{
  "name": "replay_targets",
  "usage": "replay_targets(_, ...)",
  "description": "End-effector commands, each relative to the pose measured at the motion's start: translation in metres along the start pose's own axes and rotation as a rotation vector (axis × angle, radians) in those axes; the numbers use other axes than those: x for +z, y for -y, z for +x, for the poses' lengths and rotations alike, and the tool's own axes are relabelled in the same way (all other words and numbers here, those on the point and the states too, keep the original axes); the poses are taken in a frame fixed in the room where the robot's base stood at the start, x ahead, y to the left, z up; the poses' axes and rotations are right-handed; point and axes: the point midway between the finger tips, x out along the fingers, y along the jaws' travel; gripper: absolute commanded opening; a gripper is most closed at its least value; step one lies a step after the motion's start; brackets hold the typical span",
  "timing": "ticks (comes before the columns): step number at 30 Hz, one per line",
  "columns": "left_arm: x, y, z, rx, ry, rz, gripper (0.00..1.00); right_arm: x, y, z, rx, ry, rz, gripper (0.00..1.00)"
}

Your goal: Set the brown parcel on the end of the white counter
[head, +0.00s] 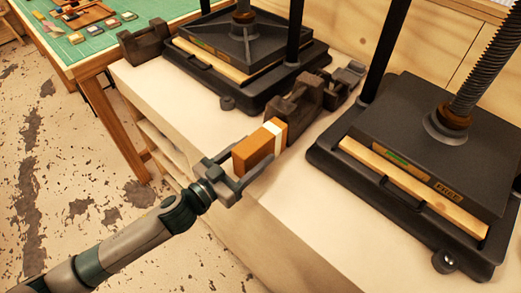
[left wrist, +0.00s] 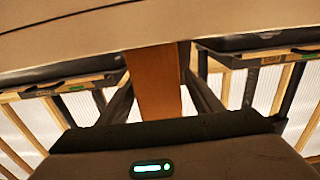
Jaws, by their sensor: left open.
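The brown parcel (head: 259,147), an orange-brown block with a white band, stands on the white counter (head: 190,122) near its front edge. It also shows in the left wrist view (left wrist: 154,85), between the two fingers. My left gripper (head: 236,174) is open, with its fingers on either side of the parcel's near end. I cannot tell whether the fingers touch it. The parcel's lower near part is hidden by the gripper. My right gripper is not in view.
Two black screw presses stand on the counter, one at the back (head: 245,50) and one at the right (head: 425,150). A dark iron block (head: 300,103) is close behind the parcel. Another (head: 145,43) sits at the counter's left end. A green-topped table (head: 100,30) stands beyond.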

Motion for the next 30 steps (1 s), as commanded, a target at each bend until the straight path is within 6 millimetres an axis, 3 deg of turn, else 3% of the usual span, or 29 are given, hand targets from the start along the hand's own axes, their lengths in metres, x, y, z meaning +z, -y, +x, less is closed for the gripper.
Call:
replay_targets(9, 0.002, 0.000, 0.029, 0.000, 0.001, 0.001, 0.59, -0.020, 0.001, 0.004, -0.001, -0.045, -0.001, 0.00)
replay_targets(24, 0.002, 0.000, 0.030, 0.000, 0.001, 0.000, 0.59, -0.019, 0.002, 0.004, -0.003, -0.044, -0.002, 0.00)
replay_targets(26, 0.002, 0.000, 0.030, 0.000, 0.001, 0.000, 0.47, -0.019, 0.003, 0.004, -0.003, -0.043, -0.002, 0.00)
replay_targets(30, 0.002, 0.000, 0.030, 0.000, 0.001, 0.000, 0.14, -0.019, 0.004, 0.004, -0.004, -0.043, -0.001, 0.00)
